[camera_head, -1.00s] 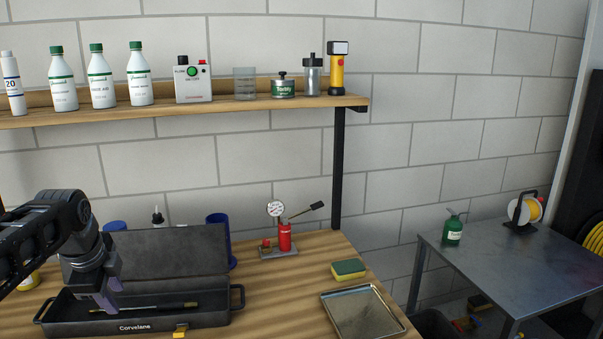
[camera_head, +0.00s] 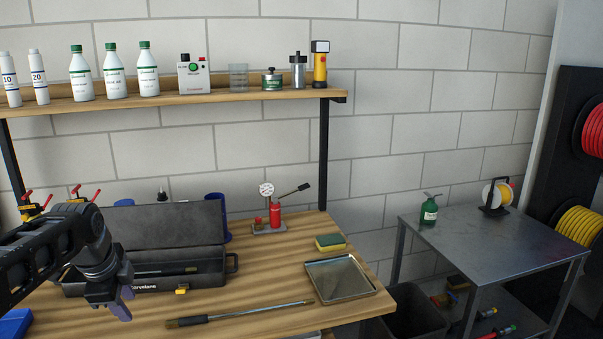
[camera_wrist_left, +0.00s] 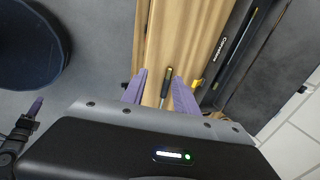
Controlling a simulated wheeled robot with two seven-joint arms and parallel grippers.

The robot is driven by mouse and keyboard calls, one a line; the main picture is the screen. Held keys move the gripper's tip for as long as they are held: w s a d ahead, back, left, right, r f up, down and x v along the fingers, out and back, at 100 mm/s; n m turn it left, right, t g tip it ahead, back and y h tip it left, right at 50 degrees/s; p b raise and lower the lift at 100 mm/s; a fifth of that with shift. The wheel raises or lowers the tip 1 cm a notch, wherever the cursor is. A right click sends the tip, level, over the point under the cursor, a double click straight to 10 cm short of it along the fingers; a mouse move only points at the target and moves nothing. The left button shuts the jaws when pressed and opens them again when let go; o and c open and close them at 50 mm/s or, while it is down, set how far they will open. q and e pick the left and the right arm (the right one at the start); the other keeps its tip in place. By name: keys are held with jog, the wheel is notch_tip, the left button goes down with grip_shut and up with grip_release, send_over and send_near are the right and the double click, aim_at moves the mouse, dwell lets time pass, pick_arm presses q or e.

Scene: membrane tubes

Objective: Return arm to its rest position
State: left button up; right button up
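My left gripper (camera_head: 118,305) hangs in front of the left part of the open dark case. Its purple fingers stand apart in the left wrist view (camera_wrist_left: 160,90), with nothing held between them. Beyond the fingers, a long rod with a dark handle (camera_wrist_left: 166,74) lies on the wooden bench; it also shows in the head view (camera_head: 240,315), in front of the case. The case (camera_head: 215,272) has its lid up and holds another rod (camera_head: 165,272). A small purple-tipped black part (camera_wrist_left: 34,108) at the left wrist view's edge may be my right gripper; its opening is unclear.
A metal tray (camera_head: 340,277) and a sponge (camera_head: 330,242) lie on the bench at the right. A red gauge pump (camera_head: 275,215) stands behind. Bottles line the shelf (camera_head: 200,98) above. A blue object (camera_head: 15,324) is at the lower left.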

pick_arm(q)
jog(key=s+d+f+n+h, duration=0.1)
jog(key=d+f+n, duration=0.1)
jog(key=d+f, duration=0.55)
jog(key=s+d+f+n+g+h, duration=0.15)
jog(key=d+f, duration=0.35)
jog(key=f, duration=0.6)
jog(key=d+f+n+h, duration=0.1)
jog(key=d+f+n, duration=0.2)
jog(key=d+f, duration=0.45)
jog(key=s+d+f+n+g, duration=0.1)
jog(key=s+d+f+n, duration=0.4)
jog(key=s+f, duration=0.3)
jog(key=s+d+f+n+h, duration=0.1)
jog(key=s+d+f+n, duration=0.4)
jog(key=s, duration=1.1)
notch_tip(320, 180, down, 4)
jog(key=d, duration=0.2)
jog(key=shift+s+d+f+g, duration=0.2)
jog(key=shift+d+f+g, duration=0.05)
jog(key=shift+d+g, duration=0.1)
jog(key=shift+a+h, duration=0.1)
jog(key=shift+h, duration=0.15)
jog(key=shift+c, duration=0.5)
